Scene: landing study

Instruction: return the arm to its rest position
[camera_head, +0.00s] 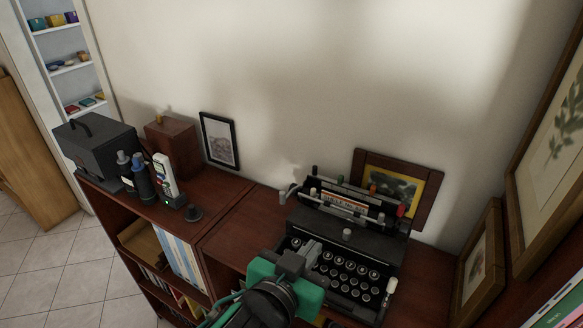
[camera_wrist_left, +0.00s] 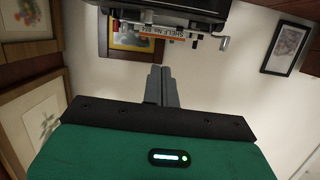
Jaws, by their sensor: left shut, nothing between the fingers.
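My left gripper (camera_head: 311,250) is in the head view at the lower middle, a green body with grey fingers, in front of the typewriter's keys. Its fingers are shut with nothing between them. In the left wrist view the shut fingers (camera_wrist_left: 161,86) point toward the black typewriter (camera_wrist_left: 180,8), which shows upside down at the top. The typewriter (camera_head: 353,245) stands on the dark wooden cabinet top (camera_head: 235,225). From the head view I cannot tell whether the fingers touch it. My right gripper is not in view.
A black case (camera_head: 95,145), a wooden box (camera_head: 172,140), bottles (camera_head: 141,176) and a handset (camera_head: 165,176) stand on the left cabinet. A small frame (camera_head: 219,140) and a yellow-matted picture (camera_head: 398,187) lean on the wall. Large frames (camera_head: 550,150) are at the right.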

